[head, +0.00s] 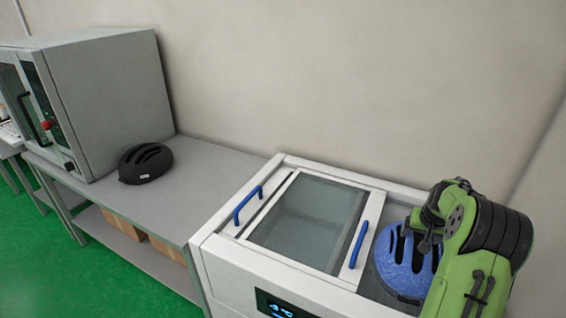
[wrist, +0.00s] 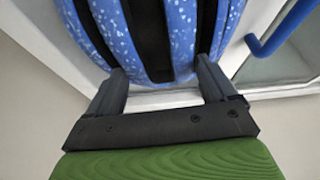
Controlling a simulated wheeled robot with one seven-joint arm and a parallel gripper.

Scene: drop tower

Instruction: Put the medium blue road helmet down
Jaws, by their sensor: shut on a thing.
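The blue road helmet (head: 402,262) has white speckles and dark vents. It is at the right end of the white machine in the head view, beside the blue handle on the right. In the wrist view the helmet (wrist: 180,35) fills the top, with my gripper (wrist: 163,82) shut on its ribs. My gripper (head: 428,240) and green arm cover part of the helmet in the head view. I cannot tell whether its underside touches the surface.
The white machine (head: 215,245) has a glass lid (head: 310,215) with blue handles (head: 248,205). A black helmet (head: 146,163) sits on the grey bench (head: 200,180) next to a grey cabinet (head: 110,100). Boxes (head: 125,225) stand on the lower shelf. The bench between the black helmet and the machine is clear.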

